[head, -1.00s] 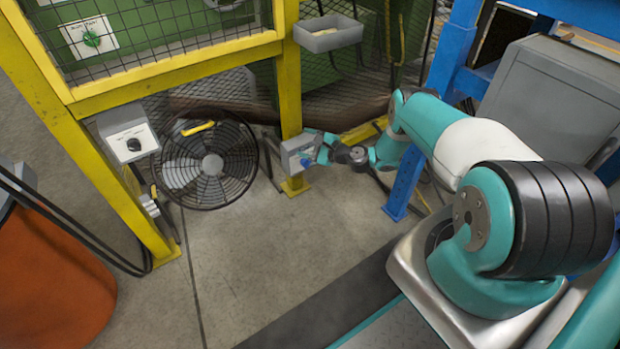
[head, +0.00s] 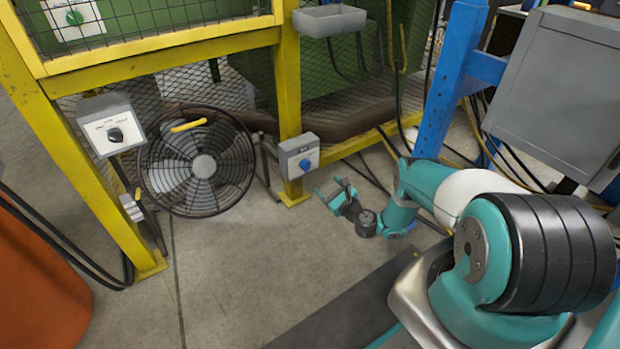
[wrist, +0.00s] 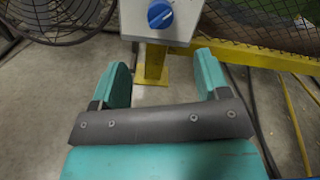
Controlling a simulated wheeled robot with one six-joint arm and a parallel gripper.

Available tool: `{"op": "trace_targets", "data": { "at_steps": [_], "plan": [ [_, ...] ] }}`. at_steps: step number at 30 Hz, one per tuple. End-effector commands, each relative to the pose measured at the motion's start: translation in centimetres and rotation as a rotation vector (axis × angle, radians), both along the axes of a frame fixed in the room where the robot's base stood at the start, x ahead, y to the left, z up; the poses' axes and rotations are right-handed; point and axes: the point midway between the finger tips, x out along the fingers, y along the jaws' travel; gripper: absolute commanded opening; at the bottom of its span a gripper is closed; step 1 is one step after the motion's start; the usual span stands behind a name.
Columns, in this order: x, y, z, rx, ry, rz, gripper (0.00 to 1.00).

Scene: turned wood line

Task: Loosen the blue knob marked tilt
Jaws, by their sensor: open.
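The blue knob (head: 305,164) sits on the front of a small grey box (head: 299,146) fixed to a yellow post. The box has a small label above the knob, too small to read in the head view. In the wrist view the blue knob (wrist: 160,15) is at the top, with a white pointer line running diagonally. My gripper (head: 328,190) is open and empty, apart from the knob and a little to its lower right in the head view. In the wrist view its two teal fingers (wrist: 162,75) stand apart below the box.
A round black fan (head: 197,165) stands left of the post. A second grey box (head: 108,125) with a black knob hangs on the left yellow post. A grey tray (head: 330,20) is above. A blue post (head: 440,85) and cables are at right. Floor in front is clear.

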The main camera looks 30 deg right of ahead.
Motion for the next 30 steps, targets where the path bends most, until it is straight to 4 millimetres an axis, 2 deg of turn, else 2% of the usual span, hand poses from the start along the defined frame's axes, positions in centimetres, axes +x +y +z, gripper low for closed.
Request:
{"op": "trace_targets", "data": {
  "at_steps": [1, 3, 25, 30],
  "plan": [
    [1.5, 0.1, -0.7, -0.006, -0.004, 0.005, 0.69],
    [3.1, 0.2, -0.6, -0.007, -0.006, 0.005, 0.69],
    [5.5, 0.2, -0.7, -0.002, -0.002, 0.002, 0.69],
    [8.8, 0.4, -0.2, -0.007, -0.005, 0.004, 0.69]
  ]
}}
